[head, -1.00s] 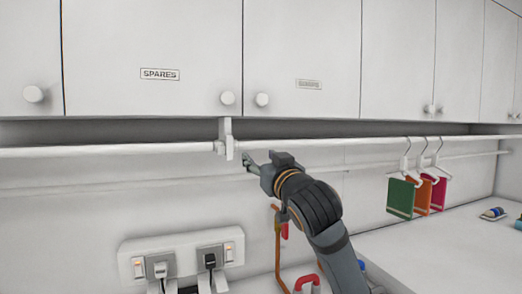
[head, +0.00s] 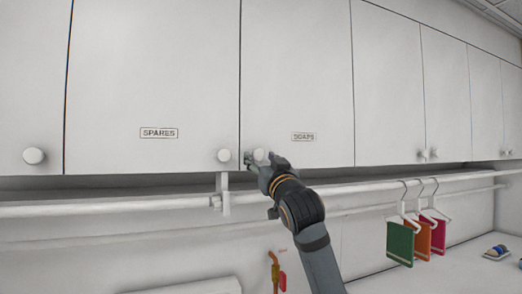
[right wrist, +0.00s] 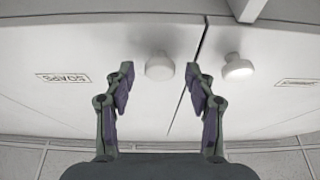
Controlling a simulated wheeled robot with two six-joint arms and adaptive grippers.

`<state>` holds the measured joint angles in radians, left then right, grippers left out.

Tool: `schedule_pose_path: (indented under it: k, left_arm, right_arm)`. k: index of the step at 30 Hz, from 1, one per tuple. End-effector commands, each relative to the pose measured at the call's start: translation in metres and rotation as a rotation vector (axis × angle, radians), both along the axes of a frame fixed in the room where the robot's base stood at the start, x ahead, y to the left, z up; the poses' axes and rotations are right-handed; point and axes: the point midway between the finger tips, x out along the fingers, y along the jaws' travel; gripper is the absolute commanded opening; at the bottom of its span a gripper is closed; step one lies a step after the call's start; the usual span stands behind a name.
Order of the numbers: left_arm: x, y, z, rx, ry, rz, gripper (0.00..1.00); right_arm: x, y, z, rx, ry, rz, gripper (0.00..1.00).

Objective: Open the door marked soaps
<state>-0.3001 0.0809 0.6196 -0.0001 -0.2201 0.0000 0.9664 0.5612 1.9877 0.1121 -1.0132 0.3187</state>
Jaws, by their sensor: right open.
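The white door marked SOAPS (head: 297,80) is shut, flush with its neighbours. Its label (head: 303,137) is to the right of its round white knob (head: 260,156), near the lower left corner. My right gripper (head: 262,162) is open at this knob, one finger to each side. In the right wrist view, where the label (right wrist: 63,78) appears upside down, the knob (right wrist: 160,67) shows between the open fingertips of my gripper (right wrist: 160,76), with a gap on both sides. Neither finger visibly touches it. My left gripper is not in view.
The SPARES door (head: 150,80) is just left, its knob (head: 224,155) close to my gripper. A white rail (head: 110,208) runs below the cabinets, with a bracket (head: 225,195) under the knobs. Coloured cloths on hangers (head: 415,238) hang at right.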

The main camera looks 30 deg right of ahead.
Motion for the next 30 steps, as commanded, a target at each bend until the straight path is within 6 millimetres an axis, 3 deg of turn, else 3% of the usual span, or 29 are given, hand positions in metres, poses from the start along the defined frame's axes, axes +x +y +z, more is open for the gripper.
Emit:
schedule_pose_path:
  k: [9,21,30]
  left_arm:
    - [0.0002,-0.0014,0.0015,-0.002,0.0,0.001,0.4]
    - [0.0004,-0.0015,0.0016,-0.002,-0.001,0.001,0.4]
    - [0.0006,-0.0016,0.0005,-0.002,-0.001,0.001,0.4]
  right_arm:
    - [0.0037,-0.0007,0.0008,-0.001,-0.001,0.0,0.55]
    - [0.0035,-0.0008,0.0008,-0.001,0.0,0.0,0.01]
    - [0.0028,-0.0009,0.0006,-0.001,-0.001,0.003,0.0]
